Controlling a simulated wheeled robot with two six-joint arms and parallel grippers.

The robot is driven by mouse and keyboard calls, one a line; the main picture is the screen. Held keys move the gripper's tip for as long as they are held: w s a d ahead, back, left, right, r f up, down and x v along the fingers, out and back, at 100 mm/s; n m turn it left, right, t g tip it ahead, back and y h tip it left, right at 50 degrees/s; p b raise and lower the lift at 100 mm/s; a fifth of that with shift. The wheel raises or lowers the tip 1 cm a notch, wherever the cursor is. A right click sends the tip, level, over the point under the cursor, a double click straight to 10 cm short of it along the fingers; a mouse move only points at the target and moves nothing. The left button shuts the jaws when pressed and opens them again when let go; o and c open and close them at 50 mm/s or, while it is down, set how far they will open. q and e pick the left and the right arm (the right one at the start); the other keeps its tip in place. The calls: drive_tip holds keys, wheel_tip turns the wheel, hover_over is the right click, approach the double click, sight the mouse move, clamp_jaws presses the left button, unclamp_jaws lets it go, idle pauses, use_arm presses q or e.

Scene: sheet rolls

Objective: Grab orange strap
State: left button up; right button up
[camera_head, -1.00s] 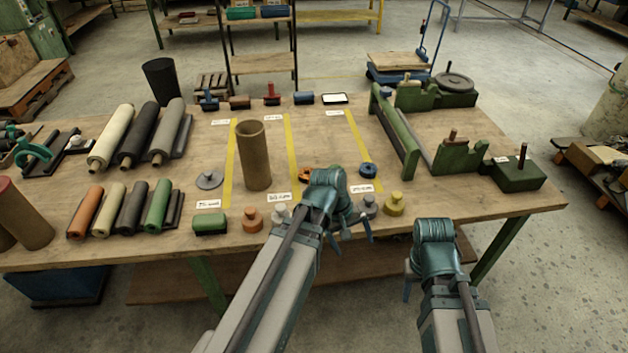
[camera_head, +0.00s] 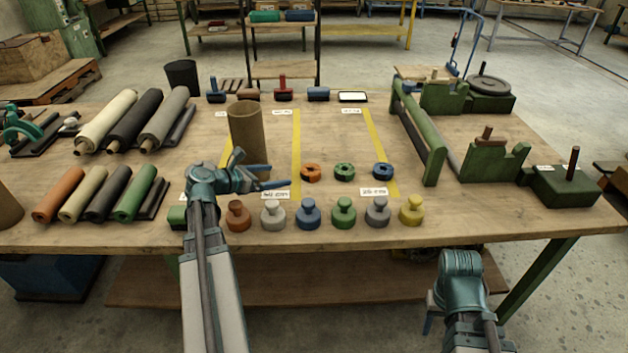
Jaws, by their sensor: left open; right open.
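The orange strap looks to be the small orange coil (camera_head: 311,172) lying on the workbench (camera_head: 215,145), left of a green coil (camera_head: 344,172) and a blue coil (camera_head: 383,171). My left gripper (camera_head: 278,176) is open, its two blue-green fingers pointing right toward the orange coil. Its fingertips are a little left of the coil and appear apart from it. Nothing is between them. My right gripper (camera_head: 430,322) is low in front of the bench, mostly hidden behind its own wrist, and holds nothing that I can see.
A brown tube (camera_head: 246,135) stands upright just behind my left gripper. Several knobbed weights (camera_head: 308,214) line the bench front. Sheet rolls (camera_head: 120,130) lie at the left. A green roller stand (camera_head: 425,140) is at the right. The middle right of the bench is clear.

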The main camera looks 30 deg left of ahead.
use_arm(q)
drive_tip(key=b, duration=0.3)
approach(309, 170)
drive_tip(key=x, duration=0.2)
drive_tip(key=shift+w+f, duration=0.2)
drive_tip(key=shift+f, duration=0.25)
drive_tip(key=shift+w+d+f, duration=0.1)
drive_tip(key=shift+w+d, duration=0.15)
drive_tip(key=shift+w, duration=0.3)
drive_tip(key=b+x, duration=0.2)
drive_tip(key=x, duration=0.3)
drive_tip(key=shift+w, duration=0.15)
drive_tip(key=c, duration=1.1)
